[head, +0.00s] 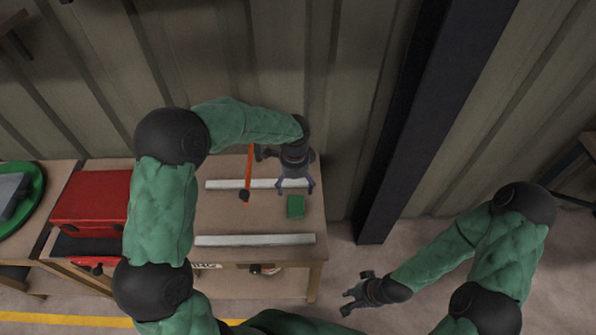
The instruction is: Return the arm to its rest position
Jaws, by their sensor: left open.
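My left arm (163,210) reaches up from the bottom, bends at the top left and comes down over the wooden workbench (225,216). My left gripper (296,188) is open and empty, pointing down over the right part of the bench. A small green block (295,206) lies on the bench just below its fingertips in the picture, apart from them. My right arm (437,255) is bent at the lower right. My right gripper (346,301) is empty over the floor right of the bench, its fingers apart.
Two pale bars (255,240) lie across the bench. A red toolbox (90,203) and a green round tray (34,205) are at left. A dark steel post (425,120) rises right of the bench.

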